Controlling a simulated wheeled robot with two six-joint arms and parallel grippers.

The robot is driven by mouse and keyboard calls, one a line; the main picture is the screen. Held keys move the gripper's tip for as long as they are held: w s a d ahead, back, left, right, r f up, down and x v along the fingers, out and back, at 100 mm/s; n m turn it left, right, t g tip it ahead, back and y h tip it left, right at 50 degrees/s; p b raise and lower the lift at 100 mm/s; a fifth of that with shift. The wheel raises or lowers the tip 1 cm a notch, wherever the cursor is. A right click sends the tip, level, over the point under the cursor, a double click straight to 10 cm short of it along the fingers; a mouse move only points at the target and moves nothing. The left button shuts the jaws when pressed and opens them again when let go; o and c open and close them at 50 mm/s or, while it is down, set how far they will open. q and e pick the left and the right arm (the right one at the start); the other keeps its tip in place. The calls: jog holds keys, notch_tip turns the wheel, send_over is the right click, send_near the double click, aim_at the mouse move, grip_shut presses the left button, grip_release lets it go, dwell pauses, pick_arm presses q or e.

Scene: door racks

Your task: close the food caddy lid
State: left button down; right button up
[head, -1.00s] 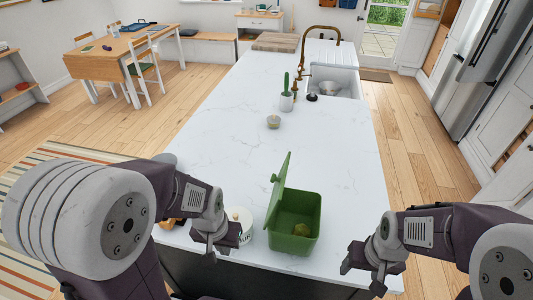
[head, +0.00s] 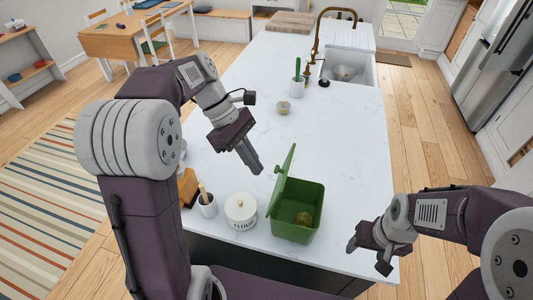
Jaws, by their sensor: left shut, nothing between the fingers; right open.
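The green food caddy (head: 297,229) stands on the white counter near its front edge. Its lid (head: 284,174) is raised, standing up on the caddy's left side and leaning slightly. A yellowish-green item (head: 304,218) lies inside the caddy. My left gripper (head: 257,170) is shut and empty, held above the counter to the left of the lid and apart from it. My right gripper (head: 367,258) is open and empty, to the right of the caddy by the counter's front edge.
A white flour canister (head: 241,212) stands just left of the caddy. A white pot with a wooden utensil (head: 207,205) and a wooden block (head: 188,186) stand further left. A small bowl (head: 284,108) and the sink (head: 347,72) are further back. The counter behind the caddy is clear.

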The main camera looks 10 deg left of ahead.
pick_arm(q)
jog(key=w+a+r+n+t+h+p, duration=0.1)
jog(key=w+a+r+n+t+p, duration=0.15)
jog(key=w+a+r, duration=0.4)
jog(key=s+p+x, duration=0.1)
jog(key=s+x, duration=0.1)
jog(key=x, duration=1.1)
jog(key=shift+s+d+g, duration=0.2)
jog(key=shift+d+g, duration=0.15)
jog(key=shift+d, duration=0.05)
pick_arm(e)
notch_tip(320, 180, up, 6)
jog(key=shift+s+a+f, duration=0.1)
jog(key=shift+f, duration=0.15)
pick_arm(q)
jog(key=shift+a, duration=0.1)
pick_arm(e)
jog(key=shift+a, duration=0.1)
pick_arm(q)
jog(key=shift+p, duration=0.3)
